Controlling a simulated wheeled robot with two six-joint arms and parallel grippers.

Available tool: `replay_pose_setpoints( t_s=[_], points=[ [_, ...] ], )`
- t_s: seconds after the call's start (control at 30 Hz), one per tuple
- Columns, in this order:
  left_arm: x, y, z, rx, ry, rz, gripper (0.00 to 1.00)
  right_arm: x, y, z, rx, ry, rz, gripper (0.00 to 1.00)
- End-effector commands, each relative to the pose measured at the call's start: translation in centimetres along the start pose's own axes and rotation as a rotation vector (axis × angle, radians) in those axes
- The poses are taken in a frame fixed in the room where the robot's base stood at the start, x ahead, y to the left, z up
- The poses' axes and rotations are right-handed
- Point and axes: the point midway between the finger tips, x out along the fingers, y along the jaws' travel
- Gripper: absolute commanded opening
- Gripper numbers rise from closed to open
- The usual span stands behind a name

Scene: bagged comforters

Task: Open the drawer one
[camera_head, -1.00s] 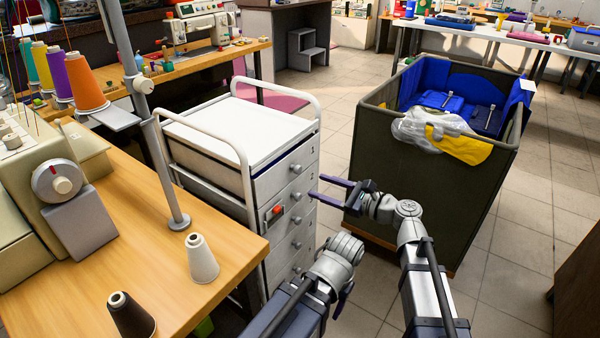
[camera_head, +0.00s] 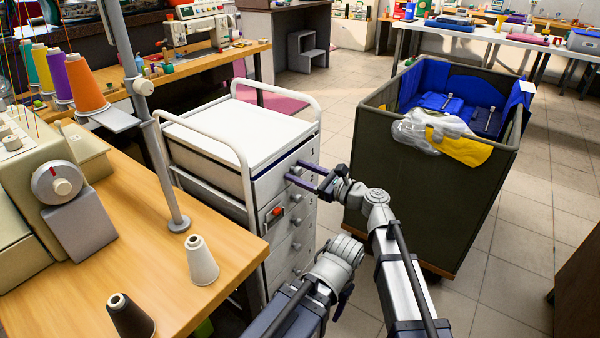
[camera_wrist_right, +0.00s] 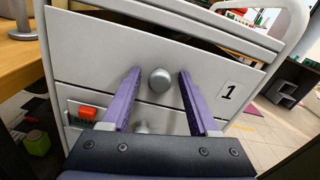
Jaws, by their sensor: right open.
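The white drawer cart (camera_head: 245,130) stands at centre left. Drawer one has a pale front with a round grey knob, and its label "1" (camera_wrist_right: 228,92) shows in the right wrist view. A dark gap runs above the drawer front. My right gripper (camera_head: 293,170) is open, its purple fingers pointing at drawer one. In the right wrist view the knob (camera_wrist_right: 159,79) sits between the two fingers, with space on both sides.
A dark bin (camera_head: 425,200) with blue and yellow bagged items stands right of the cart. A wooden table (camera_head: 130,240) with thread cones and a sewing machine is at the left. Tiled floor (camera_head: 510,270) is clear at the right.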

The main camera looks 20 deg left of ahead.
Motion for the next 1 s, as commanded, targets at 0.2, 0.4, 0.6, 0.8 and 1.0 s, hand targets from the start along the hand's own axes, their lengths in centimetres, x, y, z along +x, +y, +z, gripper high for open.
replay_pose_setpoints(
  t_s=[0.2, 0.4, 0.6, 0.8, 1.0],
  points=[
    [0.0, 0.0, 0.0, 0.0, 0.0, 0.0, 0.62, 0.15, 0.03, 0.0, 0.0, 0.0, 0.0, 0.61],
    [0.0, 0.0, 0.0, 0.0, 0.0, 0.0, 0.62, 0.13, 0.03, 0.0, 0.0, 0.0, 0.0, 0.46],
    [0.0, 0.0, 0.0, 0.0, 0.0, 0.0, 0.62, 0.13, 0.03, 0.0, 0.0, 0.0, 0.0, 0.24],
    [0.0, 0.0, 0.0, 0.0, 0.0, 0.0, 0.62, 0.13, 0.03, 0.0, 0.0, 0.0, 0.0, 0.01],
    [0.0, 0.0, 0.0, 0.0, 0.0, 0.0, 0.62, 0.12, 0.04, 0.0, 0.0, 0.0, 0.0, 0.0]
  ],
)
